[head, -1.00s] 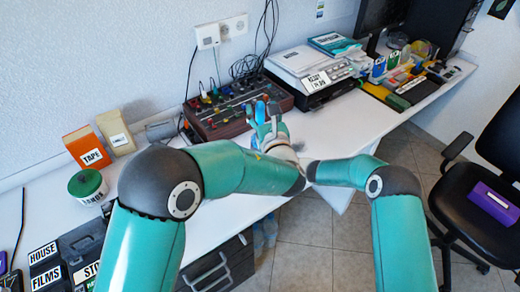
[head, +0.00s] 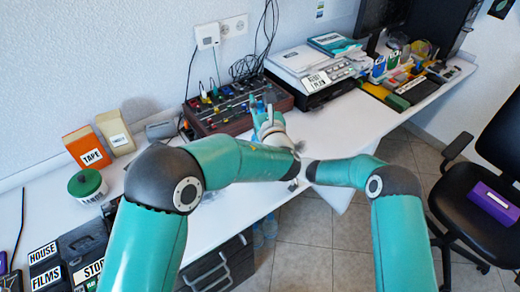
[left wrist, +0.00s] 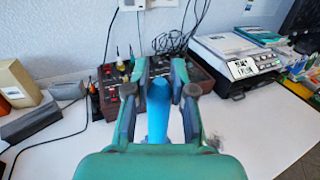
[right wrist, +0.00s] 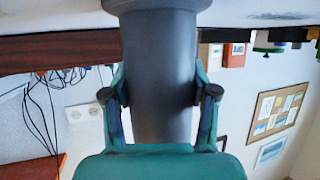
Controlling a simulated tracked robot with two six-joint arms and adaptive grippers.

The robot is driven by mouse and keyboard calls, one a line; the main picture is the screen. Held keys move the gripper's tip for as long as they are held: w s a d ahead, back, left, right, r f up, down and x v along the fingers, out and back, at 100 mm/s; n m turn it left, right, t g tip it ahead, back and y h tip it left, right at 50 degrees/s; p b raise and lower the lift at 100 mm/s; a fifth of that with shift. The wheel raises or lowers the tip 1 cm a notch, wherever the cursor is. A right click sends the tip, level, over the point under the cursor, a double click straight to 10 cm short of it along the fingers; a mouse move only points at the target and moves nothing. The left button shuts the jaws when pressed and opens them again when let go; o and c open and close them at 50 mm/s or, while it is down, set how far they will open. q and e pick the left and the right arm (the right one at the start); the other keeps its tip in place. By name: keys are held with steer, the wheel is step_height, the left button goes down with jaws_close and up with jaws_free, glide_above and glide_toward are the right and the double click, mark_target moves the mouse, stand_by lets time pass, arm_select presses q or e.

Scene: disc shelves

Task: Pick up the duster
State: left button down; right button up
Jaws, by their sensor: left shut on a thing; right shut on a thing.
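My left gripper (head: 266,118) is over the desk in front of the mixer. In the left wrist view its fingers (left wrist: 158,105) are shut on an upright blue rod-like thing (left wrist: 157,112), which looks like the duster. A grey fuzzy patch lies beside it at the right; I cannot tell whether it is the duster's head or a shadow. My right gripper is hidden behind the left wrist in the head view. In the right wrist view its fingers (right wrist: 163,110) are around a wide dark grey cylinder-shaped thing (right wrist: 158,75), whose identity I cannot tell.
The mixer (head: 225,112) with cables stands against the wall, the printer (head: 312,75) to its right. An orange tape box (head: 87,148) and a green-lidded pot (head: 86,184) are at the left. The desk between mixer and printer front is bare. A black chair (head: 480,215) stands at the right.

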arm_select(q)
steer(key=shift+r, duration=0.1)
